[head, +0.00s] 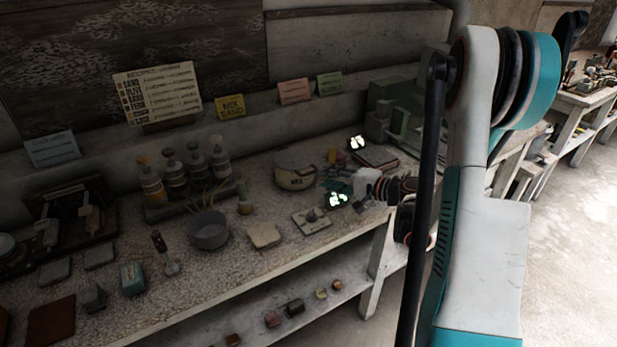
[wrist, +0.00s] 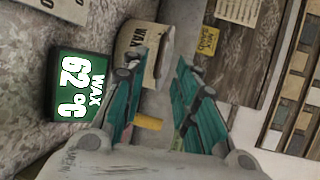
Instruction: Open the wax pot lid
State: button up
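The wax pot (head: 296,177) is a squat pale pot on the bench, with its lid (head: 297,160) on top. In the wrist view the pot (wrist: 140,50), marked WAX, shows ahead of my fingertips, partly hidden by the left finger. My gripper (head: 333,178) is just right of the pot in the head view. In the wrist view my gripper (wrist: 158,72) has its teal fingers apart with a clear gap. A short yellow cylinder (wrist: 149,122) shows between the fingers; I cannot tell whether it belongs to the pot or is touched.
A grey bowl (head: 208,230), several bottles (head: 175,172), a pale square block (head: 264,235) and a plate with a knob (head: 311,220) stand left and in front of the pot. A green box (head: 400,122) is behind.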

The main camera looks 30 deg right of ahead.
aim_at(310, 173)
jog(key=b+x, duration=0.2)
jog(key=x, duration=0.6)
jog(key=shift+s, duration=0.1)
grip_shut()
